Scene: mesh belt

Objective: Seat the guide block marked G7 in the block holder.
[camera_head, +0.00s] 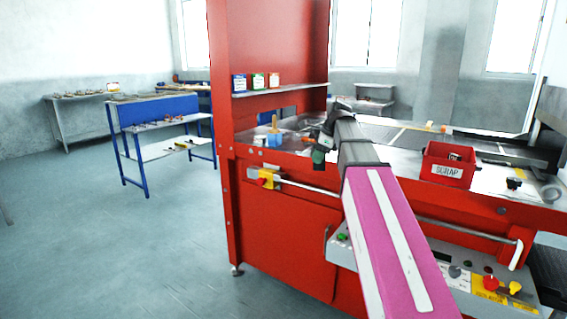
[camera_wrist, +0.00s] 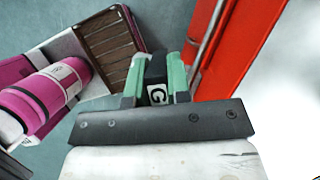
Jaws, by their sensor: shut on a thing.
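My gripper (camera_wrist: 157,75) shows green fingers in the wrist view, closed on the two sides of a dark guide block (camera_wrist: 156,67). The block has a white label with a letter G; the rest of the marking is cut off or hidden. In the head view my gripper (camera_head: 319,157) is small, pointing down in front of the red machine's worktop (camera_head: 290,142). The block cannot be made out clearly there. I cannot pick out the block holder for certain in either view.
A red SCRAP bin (camera_head: 447,170) stands on the worktop at right. Small boxes (camera_head: 257,82) sit on a shelf above. A yellow-and-red switch (camera_head: 266,178) and a long rail (camera_head: 310,188) are on the machine front. A blue rack (camera_head: 160,140) stands left, with open floor between.

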